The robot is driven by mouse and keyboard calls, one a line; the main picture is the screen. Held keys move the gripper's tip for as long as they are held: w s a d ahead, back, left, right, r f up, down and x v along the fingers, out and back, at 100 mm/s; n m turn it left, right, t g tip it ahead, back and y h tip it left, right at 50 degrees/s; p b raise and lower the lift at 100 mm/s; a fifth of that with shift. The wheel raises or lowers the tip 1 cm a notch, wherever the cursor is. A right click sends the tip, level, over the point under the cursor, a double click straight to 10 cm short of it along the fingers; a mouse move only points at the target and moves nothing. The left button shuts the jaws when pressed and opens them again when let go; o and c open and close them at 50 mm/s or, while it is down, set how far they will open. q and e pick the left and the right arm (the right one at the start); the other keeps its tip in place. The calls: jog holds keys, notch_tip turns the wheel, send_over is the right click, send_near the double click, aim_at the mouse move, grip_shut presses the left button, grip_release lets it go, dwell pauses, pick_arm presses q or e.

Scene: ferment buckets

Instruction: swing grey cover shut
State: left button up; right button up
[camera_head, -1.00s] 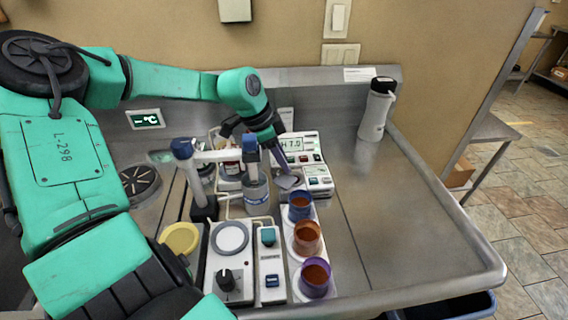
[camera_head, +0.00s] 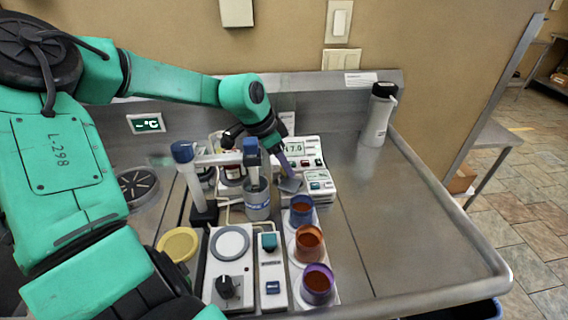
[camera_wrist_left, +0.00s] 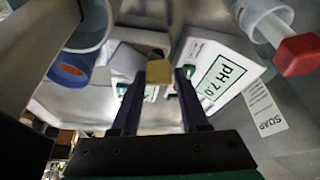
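A small grey flap (camera_head: 290,185), which looks like the grey cover, sits at the left side of the small white box in front of the pH meter (camera_head: 296,150). How far it stands open is too small to tell. My left gripper (camera_head: 286,173) points down right at the flap, and its purple fingers overlap it in the head view. In the left wrist view the fingers (camera_wrist_left: 157,76) are apart, with a tan block (camera_wrist_left: 157,92) showing between them. Whether they touch the flap is unclear. My right gripper is out of view.
Three cups, blue (camera_head: 301,210), orange (camera_head: 308,242) and purple (camera_head: 317,284), stand in a row in front. The steel bench right of the cups is clear.

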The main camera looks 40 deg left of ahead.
pick_arm(q)
jog(key=shift+o, duration=0.9)
